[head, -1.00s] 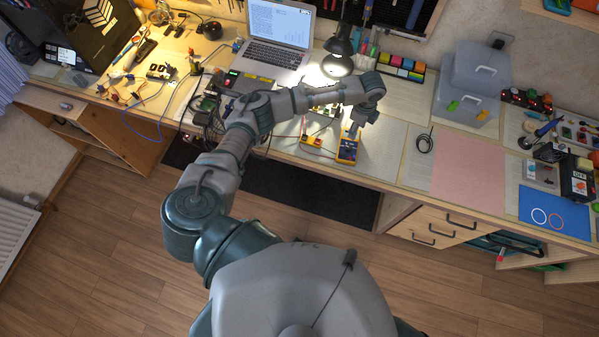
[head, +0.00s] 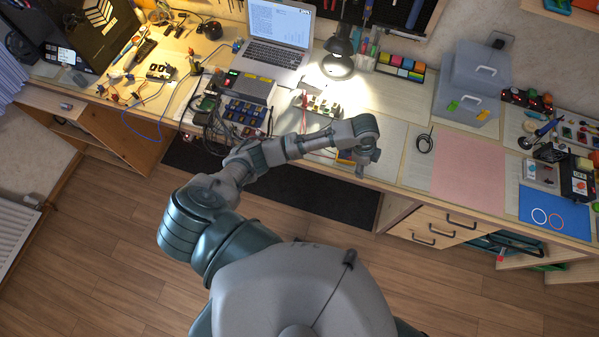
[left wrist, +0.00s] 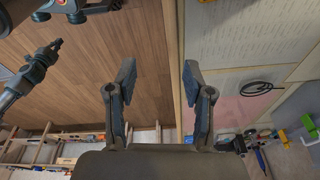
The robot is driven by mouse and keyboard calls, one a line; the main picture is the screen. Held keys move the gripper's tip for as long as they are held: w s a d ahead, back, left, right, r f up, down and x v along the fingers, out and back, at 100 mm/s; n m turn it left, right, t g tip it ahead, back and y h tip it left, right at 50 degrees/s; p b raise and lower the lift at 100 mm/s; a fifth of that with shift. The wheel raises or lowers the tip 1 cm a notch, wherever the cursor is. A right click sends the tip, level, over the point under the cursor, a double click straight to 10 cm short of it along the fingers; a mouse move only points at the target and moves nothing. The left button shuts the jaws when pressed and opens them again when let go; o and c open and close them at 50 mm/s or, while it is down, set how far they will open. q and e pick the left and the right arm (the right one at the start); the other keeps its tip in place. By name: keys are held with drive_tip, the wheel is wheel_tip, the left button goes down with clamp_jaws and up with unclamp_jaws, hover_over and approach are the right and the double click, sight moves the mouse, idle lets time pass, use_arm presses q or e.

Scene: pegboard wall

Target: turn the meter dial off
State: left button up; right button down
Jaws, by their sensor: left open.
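The meter, a yellow and dark handheld unit (head: 345,156), lies near the front edge of the bench. It is almost wholly hidden behind my left forearm and wrist in the head view; its dial cannot be seen. My left gripper (head: 366,170) points down just to the right of the meter, at the bench's front edge. In the left wrist view the left gripper (left wrist: 158,82) has its two fingers wide apart with nothing between them. The meter does not show clearly there.
A circuit board (head: 322,106) and a lamp (head: 338,62) stand behind my arm. A black cable coil (head: 424,143) and a pink mat (head: 468,168) lie to the right. The laptop (head: 272,42) is at the back. Bench surface between gripper and coil is clear.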

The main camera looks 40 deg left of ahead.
use_arm(q)
drive_tip(key=s+f+n+t+h, duration=0.1)
drive_tip(key=s+f+n, duration=0.2)
drive_tip(key=s, duration=0.3)
drive_tip(key=s+f+n+t, duration=0.1)
drive_tip(key=s+f+n, duration=0.2)
drive_tip(key=s+n, duration=0.15)
drive_tip(key=s+a+f+n+y+b, duration=0.1)
drive_tip(key=s+a+f+n, duration=0.2)
drive_tip(key=s+a+f, duration=0.2)
drive_tip(key=s+a+f+n+y+b, duration=0.1)
drive_tip(key=s+a+f+n, duration=0.2)
drive_tip(key=f, duration=0.6)
drive_tip(key=s+a, duration=0.2)
drive_tip(key=a, duration=0.1)
drive_tip(key=shift+a, duration=0.15)
drive_tip(key=shift+f+n, duration=0.1)
drive_tip(key=shift+n, duration=0.15)
